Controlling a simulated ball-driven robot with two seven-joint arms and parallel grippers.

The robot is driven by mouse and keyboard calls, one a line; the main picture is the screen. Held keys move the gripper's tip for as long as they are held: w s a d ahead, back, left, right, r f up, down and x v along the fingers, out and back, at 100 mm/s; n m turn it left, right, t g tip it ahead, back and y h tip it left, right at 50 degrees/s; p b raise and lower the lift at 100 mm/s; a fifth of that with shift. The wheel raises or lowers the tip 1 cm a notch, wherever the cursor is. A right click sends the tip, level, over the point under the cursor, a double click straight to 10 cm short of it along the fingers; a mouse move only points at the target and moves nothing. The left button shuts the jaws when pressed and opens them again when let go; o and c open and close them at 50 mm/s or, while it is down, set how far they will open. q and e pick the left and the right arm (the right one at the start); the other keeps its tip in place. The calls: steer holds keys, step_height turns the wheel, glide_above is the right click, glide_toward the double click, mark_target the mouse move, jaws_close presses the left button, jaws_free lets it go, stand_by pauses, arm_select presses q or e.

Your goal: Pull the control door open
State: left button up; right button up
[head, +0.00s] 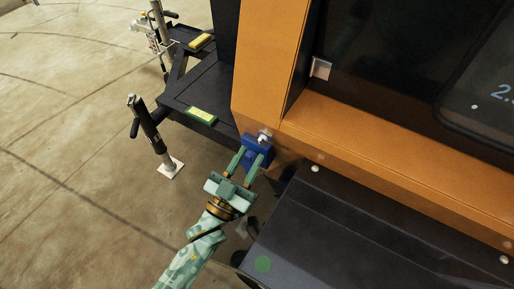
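The orange housing (268,60) of the light tower stands in the middle and right of the head view. I cannot tell which panel of it is the control door. A blue latch-like block (250,140) with a small white metal part (263,137) sits at its lower corner. My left gripper (252,154) reaches up to the blue block from below. Its two fingers are apart, with part of the block showing between and beside them. I cannot tell whether they press on it. My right gripper is not in view.
A dark lid or cover (350,235) fills the lower right, close beside my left arm. A black stabilizer jack (149,130) stands on a white foot plate on the left. A dark frame with a yellow-green label (201,115) lies behind. Concrete floor (70,170) at left is clear.

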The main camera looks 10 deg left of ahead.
mark_target(260, 143)
arm_select(q)
steer(key=w, duration=0.1)
steer(key=w+d, duration=0.1)
steer(key=shift+w+f+b, duration=0.1)
steer(key=shift+w+b, duration=0.2)
steer(key=shift+b, duration=0.05)
steer(key=shift+w+d+r, duration=0.25)
steer(key=shift+w+r, duration=0.1)
steer(key=shift+w, duration=0.15)
jaws_close()
